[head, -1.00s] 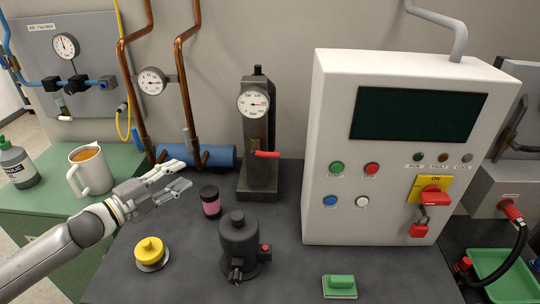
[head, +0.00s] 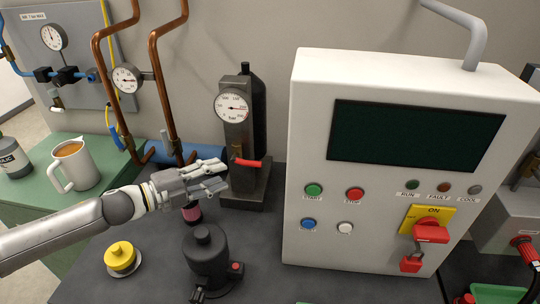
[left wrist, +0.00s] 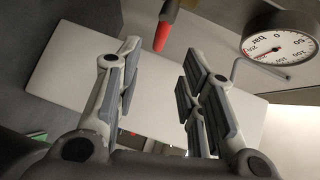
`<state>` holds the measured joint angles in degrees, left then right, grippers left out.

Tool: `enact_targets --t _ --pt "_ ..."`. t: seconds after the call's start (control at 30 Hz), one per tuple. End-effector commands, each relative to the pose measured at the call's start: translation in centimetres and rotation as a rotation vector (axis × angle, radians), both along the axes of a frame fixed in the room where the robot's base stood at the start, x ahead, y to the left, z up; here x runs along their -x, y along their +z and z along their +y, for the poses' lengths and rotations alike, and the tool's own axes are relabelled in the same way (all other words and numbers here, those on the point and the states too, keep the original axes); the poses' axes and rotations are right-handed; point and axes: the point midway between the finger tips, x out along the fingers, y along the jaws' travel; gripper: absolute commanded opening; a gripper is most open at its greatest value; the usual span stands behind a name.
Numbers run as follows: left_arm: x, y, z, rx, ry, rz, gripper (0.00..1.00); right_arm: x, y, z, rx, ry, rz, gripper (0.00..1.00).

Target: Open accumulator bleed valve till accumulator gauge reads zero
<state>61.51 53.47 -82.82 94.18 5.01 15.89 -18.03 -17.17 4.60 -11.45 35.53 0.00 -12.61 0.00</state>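The accumulator (head: 258,100) is a dark bottle behind a dark grey block against the wall. The block carries a round white accumulator gauge (head: 232,108), whose needle points right, away from the low end. Below the gauge is the bleed valve's red lever (head: 248,162), lying sideways. My left gripper (head: 222,177) is just left of and below the lever, with its fingers apart and nothing between them. In the left wrist view the red lever (left wrist: 162,34) shows beyond the open fingertips, and the gauge (left wrist: 279,42) is at upper right. My right gripper is not in view.
A white control cabinet (head: 390,235) stands close on the right. Copper pipes (head: 165,85) rise at left.

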Motion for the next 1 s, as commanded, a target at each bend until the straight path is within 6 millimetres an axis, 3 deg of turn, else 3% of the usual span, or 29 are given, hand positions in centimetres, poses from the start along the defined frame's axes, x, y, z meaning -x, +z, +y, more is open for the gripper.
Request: enact_targets --t 0.17,0.7,1.0 --pt "-0.4 -0.1 -0.9 -0.003 -0.004 0.002 0.36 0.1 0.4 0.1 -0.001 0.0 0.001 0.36" --pt "-4.9 -1.2 -7.8 -0.002 -0.003 0.001 0.36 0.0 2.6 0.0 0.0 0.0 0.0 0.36" --pt "-5.8 -1.6 -9.0 -0.003 -0.003 0.002 0.36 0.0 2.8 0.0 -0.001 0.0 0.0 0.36"
